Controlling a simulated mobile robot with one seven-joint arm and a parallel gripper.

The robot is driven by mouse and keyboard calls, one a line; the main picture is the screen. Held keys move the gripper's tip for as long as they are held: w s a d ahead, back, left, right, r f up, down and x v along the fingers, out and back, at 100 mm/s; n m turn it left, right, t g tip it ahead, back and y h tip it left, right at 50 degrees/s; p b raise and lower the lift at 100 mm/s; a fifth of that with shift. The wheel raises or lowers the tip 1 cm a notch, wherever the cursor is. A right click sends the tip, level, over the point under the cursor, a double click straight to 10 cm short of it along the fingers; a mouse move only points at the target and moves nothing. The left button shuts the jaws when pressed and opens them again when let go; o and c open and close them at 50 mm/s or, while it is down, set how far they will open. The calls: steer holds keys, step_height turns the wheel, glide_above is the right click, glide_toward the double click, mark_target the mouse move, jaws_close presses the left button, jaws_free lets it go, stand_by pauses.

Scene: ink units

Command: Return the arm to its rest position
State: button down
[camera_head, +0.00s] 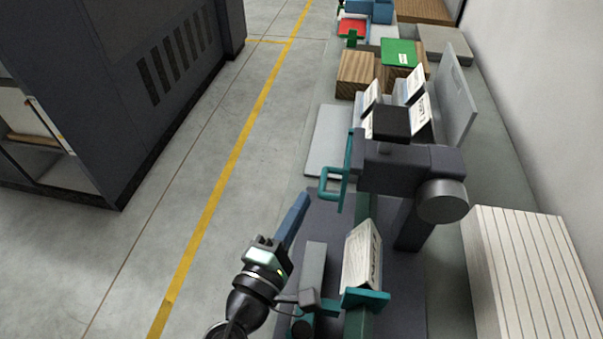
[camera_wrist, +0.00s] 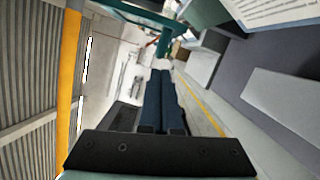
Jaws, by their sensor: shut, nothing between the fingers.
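My gripper (camera_head: 303,200) is at the lower middle of the head view, with its blue fingers pointing up and to the right. In the wrist view my gripper (camera_wrist: 160,73) has its two dark blue fingers side by side, shut with nothing between them. It is beside the dark grey machine (camera_head: 400,165) and its teal handle (camera_head: 333,183), and appears apart from both. A pale block with printed lettering (camera_head: 361,255) sits on a teal holder (camera_head: 366,298) to the right of my gripper.
A slatted pale stack (camera_head: 530,270) stands at the lower right. Printed blocks (camera_head: 419,115), wooden boxes (camera_head: 356,72) and a green box (camera_head: 399,52) stand farther back. A large dark cabinet (camera_head: 130,80) is on the left. Open floor with a yellow line (camera_head: 225,180) lies between.

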steer(key=v, duration=0.4)
steer(key=w+r+m+t+y+p, duration=0.1)
steer(key=w+r+m+t, duration=0.3)
steer(key=r, duration=0.8)
steer(key=w+r+m+g+y+p, duration=0.15)
steer(key=r+m, duration=0.45)
steer(key=r, duration=0.7)
steer(key=s+r+m+t+y+p, duration=0.1)
steer(key=s+r+m+t+y, duration=0.1)
steer(key=r, duration=1.1)
steer(key=s+a+r+m+t+y+p, duration=0.1)
steer(key=s+r+t+y, duration=0.3)
steer(key=r, duration=1)
steer(key=s+m+t, duration=0.1)
steer(key=s+t, duration=0.1)
steer(key=s, duration=0.2)
steer(key=shift+s+m+t+y, duration=0.25)
steer(key=shift+m+t+y, duration=0.05)
steer(key=shift+t+y, duration=0.05)
